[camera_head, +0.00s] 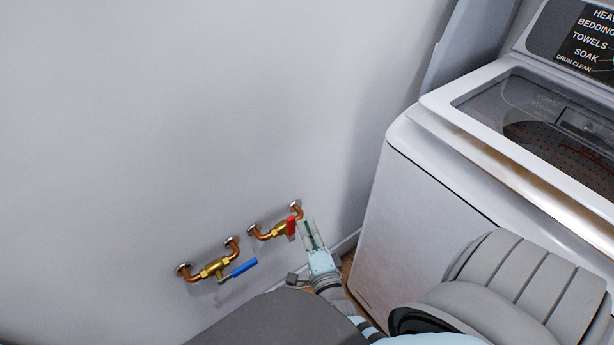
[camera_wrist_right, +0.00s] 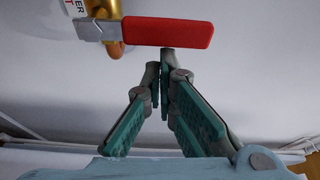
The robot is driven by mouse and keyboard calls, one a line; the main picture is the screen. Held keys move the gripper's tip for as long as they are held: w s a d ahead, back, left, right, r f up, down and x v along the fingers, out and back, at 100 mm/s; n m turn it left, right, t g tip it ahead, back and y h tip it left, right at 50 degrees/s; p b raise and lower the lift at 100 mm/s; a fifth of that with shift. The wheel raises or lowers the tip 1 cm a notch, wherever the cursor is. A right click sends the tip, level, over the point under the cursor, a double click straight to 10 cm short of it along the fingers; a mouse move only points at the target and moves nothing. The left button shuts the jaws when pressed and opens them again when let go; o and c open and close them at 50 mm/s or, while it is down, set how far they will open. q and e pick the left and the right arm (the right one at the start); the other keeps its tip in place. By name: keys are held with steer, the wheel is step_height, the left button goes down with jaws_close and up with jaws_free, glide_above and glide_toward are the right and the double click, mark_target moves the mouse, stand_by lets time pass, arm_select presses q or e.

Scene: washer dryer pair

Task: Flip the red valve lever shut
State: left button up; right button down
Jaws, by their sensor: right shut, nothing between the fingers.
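The red valve lever (camera_head: 291,227) is on the right-hand brass valve (camera_head: 269,232), which is on copper pipe at the wall. In the right wrist view the red lever (camera_wrist_right: 172,32) lies level, across the pipe's line of sight, just beyond my fingertips. My right gripper (camera_head: 311,226) is beside the lever, on its right. In the wrist view my right gripper (camera_wrist_right: 164,60) is shut and empty, its tips close below the lever; I cannot tell whether they touch it. My left gripper is not in view.
A second brass valve (camera_head: 213,268) with a blue lever (camera_head: 244,267) is to the left. A white washer (camera_head: 420,210) stands to the right of my right gripper. The wall (camera_head: 180,120) above the valves is bare.

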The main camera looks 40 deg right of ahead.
steer(key=d, duration=0.4)
steer(key=v, duration=1)
steer(key=shift+a+p, duration=0.15)
steer(key=shift+p, duration=0.25)
steer(key=shift+s, duration=0.1)
